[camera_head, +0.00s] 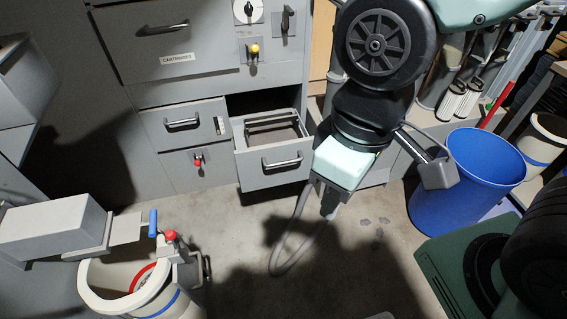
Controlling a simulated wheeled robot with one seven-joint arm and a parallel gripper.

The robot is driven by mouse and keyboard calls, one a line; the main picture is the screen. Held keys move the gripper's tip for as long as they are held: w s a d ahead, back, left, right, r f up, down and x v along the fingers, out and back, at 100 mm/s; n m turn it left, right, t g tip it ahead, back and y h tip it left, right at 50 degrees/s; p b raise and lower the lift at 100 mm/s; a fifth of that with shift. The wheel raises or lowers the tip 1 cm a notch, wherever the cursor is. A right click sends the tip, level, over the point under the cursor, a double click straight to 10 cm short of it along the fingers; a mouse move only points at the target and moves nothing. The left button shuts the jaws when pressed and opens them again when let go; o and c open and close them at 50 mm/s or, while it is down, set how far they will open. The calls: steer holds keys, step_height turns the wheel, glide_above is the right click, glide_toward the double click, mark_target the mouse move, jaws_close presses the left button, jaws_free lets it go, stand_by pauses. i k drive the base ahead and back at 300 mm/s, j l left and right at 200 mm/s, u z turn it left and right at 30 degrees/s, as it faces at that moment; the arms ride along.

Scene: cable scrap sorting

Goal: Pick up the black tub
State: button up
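I cannot make out a black tub anywhere in the head view. My gripper (328,211) hangs from my arm right of centre, in front of and to the right of the open drawer. It is small and dark here, and I see nothing clearly held in it. Whether its fingers are open or shut does not show. My arm hides part of the cabinet and floor behind it.
The open drawer (245,165) juts from the grey cabinet (105,60). A blue bin (465,180) stands on the right. A cream bucket (92,290) with a clamp above is at lower left. Concrete floor (235,235) is clear in the middle. A red-handled tool leans behind the bin.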

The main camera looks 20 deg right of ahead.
mark_target(272, 129)
steer(key=z, duration=1.65)
steer(key=l+u, duration=0.1)
steer(key=u, duration=0.9)
steer(key=j+u, duration=0.1)
steer(key=u, duration=0.55)
steer(key=i+l, duration=0.2)
steer(key=i, duration=0.25)
steer(key=i+l, duration=0.2)
steer(key=i, duration=0.25)
steer(key=i+l, duration=0.2)
steer(key=i, duration=0.2)
